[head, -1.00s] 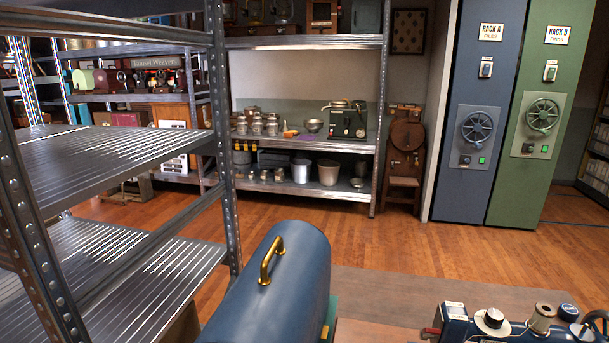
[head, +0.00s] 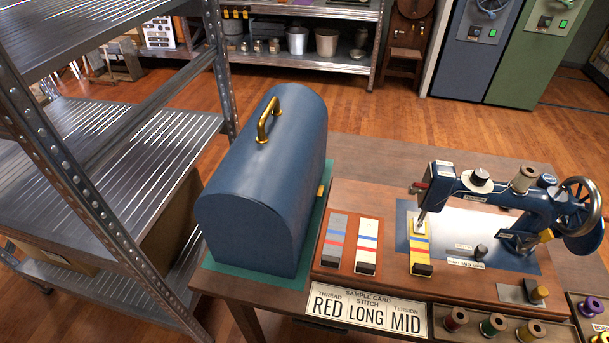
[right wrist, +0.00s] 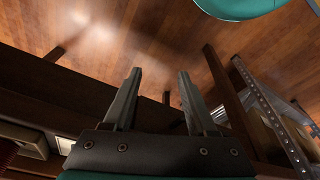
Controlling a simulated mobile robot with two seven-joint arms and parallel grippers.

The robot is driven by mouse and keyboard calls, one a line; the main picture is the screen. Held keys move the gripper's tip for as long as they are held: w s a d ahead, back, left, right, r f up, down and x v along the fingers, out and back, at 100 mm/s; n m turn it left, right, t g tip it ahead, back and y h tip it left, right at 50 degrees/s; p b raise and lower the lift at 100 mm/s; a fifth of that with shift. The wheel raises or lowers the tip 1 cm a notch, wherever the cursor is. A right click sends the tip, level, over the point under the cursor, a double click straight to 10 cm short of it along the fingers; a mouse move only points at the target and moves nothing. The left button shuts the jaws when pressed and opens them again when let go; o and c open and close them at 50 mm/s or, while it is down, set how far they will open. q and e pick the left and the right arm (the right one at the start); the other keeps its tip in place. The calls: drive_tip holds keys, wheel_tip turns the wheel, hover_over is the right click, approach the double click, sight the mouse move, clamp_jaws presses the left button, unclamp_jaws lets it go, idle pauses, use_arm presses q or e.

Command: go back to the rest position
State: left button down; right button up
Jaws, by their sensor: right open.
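My right gripper (right wrist: 157,92) shows in the right wrist view. Its two fingers are apart with nothing between them. Beyond the fingers are the wooden floor (right wrist: 130,50) and dark wooden table parts. Neither gripper shows in the head view, and my left gripper is in no view.
A table (head: 540,165) holds a domed blue case (head: 265,185), a blue sewing machine (head: 510,200), fabric strips (head: 367,246), thread spools (head: 492,325) and a sample card (head: 367,313). Metal shelving (head: 120,140) stands close at left. Open floor (head: 400,115) lies behind the table.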

drive_tip(key=s+d+f+g, duration=0.1)
drive_tip(key=s+d+f, duration=0.2)
drive_tip(key=s+f, duration=1.4)
wheel_tip(320, 180, down, 2)
drive_tip(key=shift+s+f+g, duration=0.2)
drive_tip(key=shift+s+g, duration=0.05)
drive_tip(key=shift+g, duration=0.05)
